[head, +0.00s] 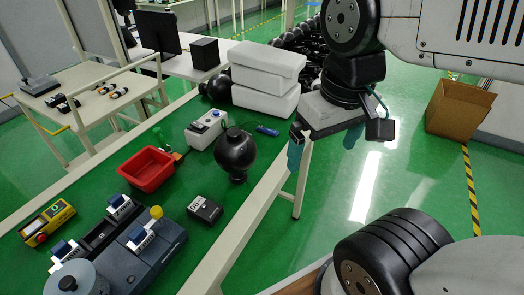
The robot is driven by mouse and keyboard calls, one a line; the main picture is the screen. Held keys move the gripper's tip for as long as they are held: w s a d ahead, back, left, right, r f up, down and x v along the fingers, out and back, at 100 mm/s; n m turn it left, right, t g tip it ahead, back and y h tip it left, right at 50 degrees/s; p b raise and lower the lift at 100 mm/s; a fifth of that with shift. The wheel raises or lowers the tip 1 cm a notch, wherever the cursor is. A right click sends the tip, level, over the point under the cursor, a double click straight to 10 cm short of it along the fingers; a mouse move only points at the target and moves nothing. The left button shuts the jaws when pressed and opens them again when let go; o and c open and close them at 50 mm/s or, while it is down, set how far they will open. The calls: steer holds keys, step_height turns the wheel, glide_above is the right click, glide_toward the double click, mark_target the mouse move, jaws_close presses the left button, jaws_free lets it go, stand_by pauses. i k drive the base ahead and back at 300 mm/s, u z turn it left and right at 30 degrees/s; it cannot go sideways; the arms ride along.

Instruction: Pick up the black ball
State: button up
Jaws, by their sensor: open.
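A glossy black ball (236,149) sits on a narrower dark base or stand on the green-topped workbench (130,208), near its right edge. My gripper (298,146) hangs from the arm at the upper right, to the right of the ball and apart from it. Its bluish fingers point down by the bench's edge. The gripper is open, and I see nothing between the fingers.
Around the ball are a white device (206,129), a red bin (147,169), a small black box (205,209) and a blue marker-like item (267,130). White foam boxes (265,75) stand behind. A cardboard box (458,108) is on the floor at right.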

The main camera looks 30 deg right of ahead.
mark_target(235, 152)
steer(key=z, duration=0.95)
steer(key=k, duration=0.4)
steer(key=z, duration=0.15)
